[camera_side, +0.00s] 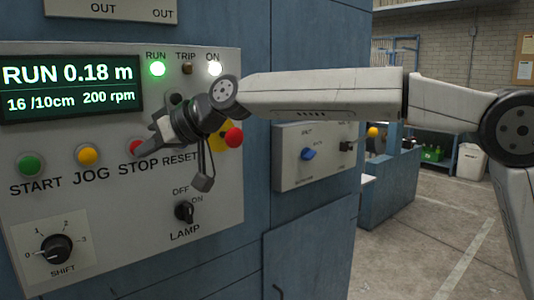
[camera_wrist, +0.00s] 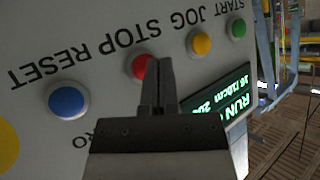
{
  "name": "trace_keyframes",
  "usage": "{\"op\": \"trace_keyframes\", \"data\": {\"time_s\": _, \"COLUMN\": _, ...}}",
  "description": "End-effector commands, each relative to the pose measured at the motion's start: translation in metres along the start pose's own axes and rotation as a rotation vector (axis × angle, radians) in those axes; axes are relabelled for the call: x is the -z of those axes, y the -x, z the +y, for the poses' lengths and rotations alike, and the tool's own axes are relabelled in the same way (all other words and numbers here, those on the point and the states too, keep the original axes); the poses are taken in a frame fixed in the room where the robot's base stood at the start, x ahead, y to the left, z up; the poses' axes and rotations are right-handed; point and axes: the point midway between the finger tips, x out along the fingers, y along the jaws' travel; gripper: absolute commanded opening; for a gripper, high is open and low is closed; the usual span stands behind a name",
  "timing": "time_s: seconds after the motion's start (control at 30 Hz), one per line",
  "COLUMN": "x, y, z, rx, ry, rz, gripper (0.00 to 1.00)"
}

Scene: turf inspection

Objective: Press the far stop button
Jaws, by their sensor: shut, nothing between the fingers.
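The red STOP button (camera_side: 136,146) is on the light grey panel, partly hidden behind my gripper in the side view. It also shows in the wrist view (camera_wrist: 138,66), just left of my fingertips and partly covered by them. My gripper (camera_wrist: 153,62) is shut and empty, its tips over the STOP button's edge. I cannot tell whether they touch it. In the side view my gripper (camera_side: 146,150) is in front of the panel. A second red button (camera_side: 234,138), a mushroom type on a yellow plate, is right of it, partly covered by my wrist.
The green START button (camera_side: 30,164) and yellow JOG button (camera_side: 88,154) are left of STOP. The blue RESET button (camera_wrist: 67,101) is beside STOP. The LAMP switch (camera_side: 184,211) and SHIFT knob (camera_side: 56,249) are lower. The display (camera_side: 70,88) reads RUN 0.18 m.

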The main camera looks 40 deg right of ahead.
Motion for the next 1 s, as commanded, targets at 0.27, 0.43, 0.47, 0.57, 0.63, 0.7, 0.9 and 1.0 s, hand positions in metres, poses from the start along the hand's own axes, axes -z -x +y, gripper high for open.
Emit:
{"op": "trace_keyframes", "data": {"time_s": 0.27, "x": 0.0000, "y": 0.0000, "z": 0.0000, "rx": 0.000, "ry": 0.000, "rz": 0.000, "gripper": 0.00}}
{"op": "trace_keyframes", "data": {"time_s": 0.43, "x": 0.0000, "y": 0.0000, "z": 0.0000, "rx": 0.000, "ry": 0.000, "rz": 0.000, "gripper": 0.00}}
{"op": "trace_keyframes", "data": {"time_s": 0.47, "x": 0.0000, "y": 0.0000, "z": 0.0000, "rx": 0.000, "ry": 0.000, "rz": 0.000, "gripper": 0.00}}
{"op": "trace_keyframes", "data": {"time_s": 0.57, "x": 0.0000, "y": 0.0000, "z": 0.0000, "rx": 0.000, "ry": 0.000, "rz": 0.000, "gripper": 0.00}}
{"op": "trace_keyframes", "data": {"time_s": 0.63, "x": 0.0001, "y": -0.0002, "z": 0.0001, "rx": 0.000, "ry": 0.000, "rz": 0.000, "gripper": 0.00}}
{"op": "trace_keyframes", "data": {"time_s": 0.7, "x": 0.0004, "y": -0.0008, "z": 0.0006, "rx": 0.000, "ry": 0.000, "rz": 0.000, "gripper": 0.00}}
{"op": "trace_keyframes", "data": {"time_s": 0.9, "x": 0.0026, "y": -0.0046, "z": 0.0033, "rx": 0.000, "ry": -0.001, "rz": -0.001, "gripper": 0.00}}
{"op": "trace_keyframes", "data": {"time_s": 1.0, "x": 0.0039, "y": -0.0057, "z": 0.0043, "rx": 0.000, "ry": 0.000, "rz": 0.000, "gripper": 0.00}}
